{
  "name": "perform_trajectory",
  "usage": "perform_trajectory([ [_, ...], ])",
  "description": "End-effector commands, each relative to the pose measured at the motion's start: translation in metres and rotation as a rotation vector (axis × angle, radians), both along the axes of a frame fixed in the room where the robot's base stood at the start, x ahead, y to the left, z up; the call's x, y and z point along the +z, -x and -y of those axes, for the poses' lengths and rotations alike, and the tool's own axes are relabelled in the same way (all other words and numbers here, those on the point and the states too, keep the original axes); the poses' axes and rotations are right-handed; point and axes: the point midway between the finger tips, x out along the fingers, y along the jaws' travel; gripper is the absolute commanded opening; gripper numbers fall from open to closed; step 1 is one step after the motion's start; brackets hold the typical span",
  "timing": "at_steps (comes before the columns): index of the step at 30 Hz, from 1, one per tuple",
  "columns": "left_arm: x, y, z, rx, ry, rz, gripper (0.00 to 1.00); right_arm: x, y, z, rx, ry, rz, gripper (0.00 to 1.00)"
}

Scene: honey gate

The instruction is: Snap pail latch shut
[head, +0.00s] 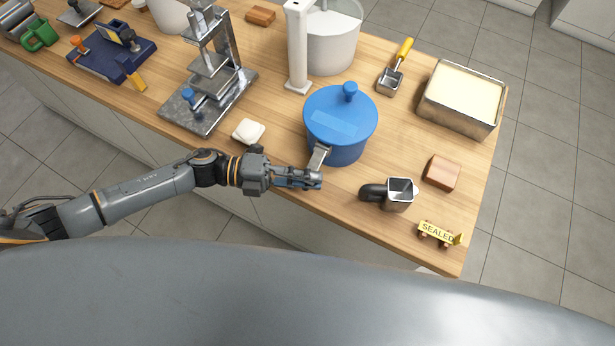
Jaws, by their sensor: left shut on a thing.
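The blue pail (349,146) stands upright on the wooden counter with its blue knobbed lid (352,108) on top. A metal latch (319,157) sits on the pail's near left side, slanting down and outward from the lid's rim. My left gripper (319,180) comes in from the left, low beside the pail. Its fingers are shut on the lower end of the latch, which they partly hide. I cannot tell how far the latch stands from the pail wall. My right gripper is not in view.
A metal press (209,85) and a white block (249,131) stand left of the pail. A white mixer-like stand (298,50) is behind. A dark-handled metal cup (400,192), a brown block (441,173), a "SEALED" sign (437,233) and a cream-filled tray (463,92) are right.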

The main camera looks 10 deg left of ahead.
Motion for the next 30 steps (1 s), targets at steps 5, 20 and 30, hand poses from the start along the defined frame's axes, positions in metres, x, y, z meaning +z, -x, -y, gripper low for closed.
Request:
perform_trajectory([
  [5,-0.003,0.0,-0.001,0.002,-0.007,-0.005,0.2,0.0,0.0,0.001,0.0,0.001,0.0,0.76],
  [20,0.009,0.0,0.0,-0.001,-0.001,0.002,0.37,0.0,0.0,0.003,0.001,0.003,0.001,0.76],
  [30,0.072,0.0,-0.001,-0.001,-0.001,0.003,0.37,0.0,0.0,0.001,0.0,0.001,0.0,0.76],
])
